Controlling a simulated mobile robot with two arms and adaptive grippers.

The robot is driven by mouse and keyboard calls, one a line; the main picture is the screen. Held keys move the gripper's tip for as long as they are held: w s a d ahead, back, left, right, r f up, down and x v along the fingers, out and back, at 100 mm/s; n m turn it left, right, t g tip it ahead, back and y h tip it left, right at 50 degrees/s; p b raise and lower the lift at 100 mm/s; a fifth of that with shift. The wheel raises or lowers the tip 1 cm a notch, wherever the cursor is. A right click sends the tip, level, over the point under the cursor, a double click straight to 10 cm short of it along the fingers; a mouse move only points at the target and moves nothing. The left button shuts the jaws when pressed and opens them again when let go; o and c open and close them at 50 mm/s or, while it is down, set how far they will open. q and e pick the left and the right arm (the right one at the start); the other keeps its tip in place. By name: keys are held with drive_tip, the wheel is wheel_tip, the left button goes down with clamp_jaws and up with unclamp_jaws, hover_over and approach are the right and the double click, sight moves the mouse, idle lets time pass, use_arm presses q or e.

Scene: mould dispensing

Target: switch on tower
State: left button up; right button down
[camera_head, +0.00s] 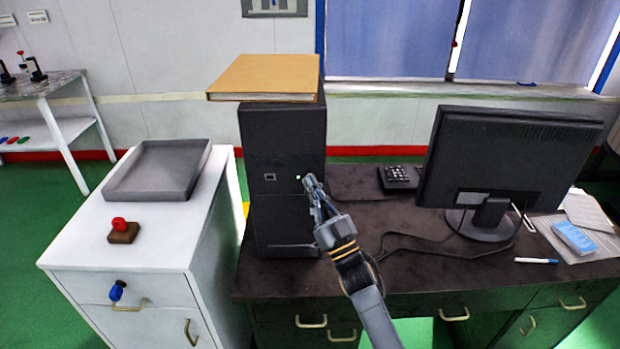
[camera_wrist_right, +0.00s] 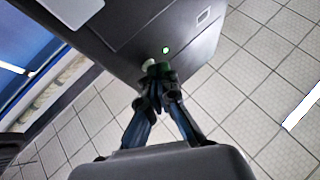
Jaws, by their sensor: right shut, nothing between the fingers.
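The black computer tower (camera_head: 284,140) stands upright on the dark desk, with its front panel facing me. A small green light (camera_head: 298,178) glows on its front. My right gripper (camera_head: 310,183) is shut and empty, with its tips at the tower's front panel close beside the light. In the right wrist view the tower (camera_wrist_right: 130,30) fills the top, the green light (camera_wrist_right: 166,50) shows, and the shut fingertips (camera_wrist_right: 158,70) are just below it. A pale round spot lies beside the tips; I cannot tell whether they touch the panel. My left gripper is not in view.
A brown folder (camera_head: 265,77) lies on top of the tower. A monitor (camera_head: 505,165) and a dark keypad (camera_head: 399,178) stand on the desk (camera_head: 420,275). A white cabinet (camera_head: 75,255) at left holds a grey tray (camera_head: 125,193) and a red-knobbed block (camera_head: 122,231).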

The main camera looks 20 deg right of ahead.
drive_tip(key=shift+s, duration=0.1)
drive_tip(key=shift+s+a+p, duration=0.2)
drive_tip(key=shift+s+p, duration=0.25)
drive_tip(key=shift+s, duration=0.3)
drive_tip(key=s+p, duration=0.1)
drive_tip(key=s, duration=0.1)
drive_tip(key=s+a+p, duration=0.1)
drive_tip(key=s, duration=0.1)
drive_tip(key=shift+s+a, duration=0.2)
drive_tip(key=shift+s, duration=0.2)
idle(0.3)
